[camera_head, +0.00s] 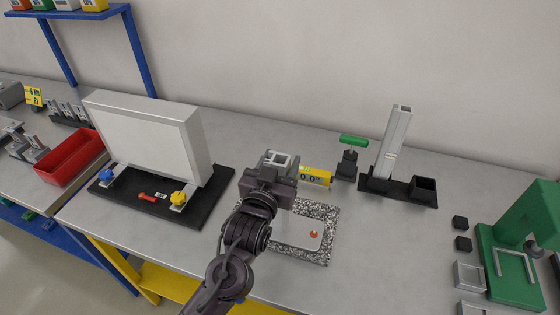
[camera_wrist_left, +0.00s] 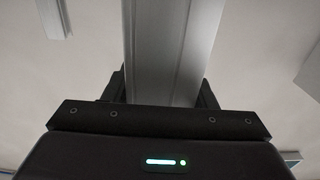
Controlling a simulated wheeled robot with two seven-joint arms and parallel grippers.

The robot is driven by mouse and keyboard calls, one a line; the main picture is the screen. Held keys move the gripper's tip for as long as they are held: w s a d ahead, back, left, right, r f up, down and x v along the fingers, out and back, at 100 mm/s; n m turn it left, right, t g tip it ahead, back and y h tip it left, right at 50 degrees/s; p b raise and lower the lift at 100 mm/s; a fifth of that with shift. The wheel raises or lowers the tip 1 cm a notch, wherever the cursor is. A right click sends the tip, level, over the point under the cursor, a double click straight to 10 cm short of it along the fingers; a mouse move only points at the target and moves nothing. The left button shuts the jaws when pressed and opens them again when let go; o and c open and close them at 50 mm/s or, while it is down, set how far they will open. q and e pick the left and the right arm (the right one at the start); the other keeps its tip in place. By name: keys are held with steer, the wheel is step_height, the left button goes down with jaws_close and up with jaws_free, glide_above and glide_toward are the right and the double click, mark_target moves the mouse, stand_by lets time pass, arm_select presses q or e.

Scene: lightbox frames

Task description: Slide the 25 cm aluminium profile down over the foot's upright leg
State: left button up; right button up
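My left gripper (camera_head: 277,172) is shut on an aluminium profile (camera_head: 278,158), whose open square top end shows in the head view. In the left wrist view, the grey profile (camera_wrist_left: 165,50) runs between the dark fingers of my left gripper (camera_wrist_left: 162,90). The gripper is above the back part of a speckled slab (camera_head: 325,250). A light grey plate with a red spot, perhaps the foot's base (camera_head: 300,228), lies on the slab. The upright leg and the profile's lower end are hidden behind my gripper and arm. My right gripper is not in view.
Another profile (camera_head: 393,145) stands in a black holder (camera_head: 405,190) at the right. A yellow gauge (camera_head: 314,177) and a green-handled tool (camera_head: 353,142) stand close by. A framed white panel (camera_head: 145,135) is left, a green press (camera_head: 515,250) right.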

arm_select(q)
steer(key=o, duration=0.4)
steer(key=shift+s+a+f, duration=0.15)
steer(key=shift+s, duration=0.2)
steer(key=b+v, duration=0.2)
steer(key=v, duration=0.5)
steer(key=shift+b, duration=0.3)
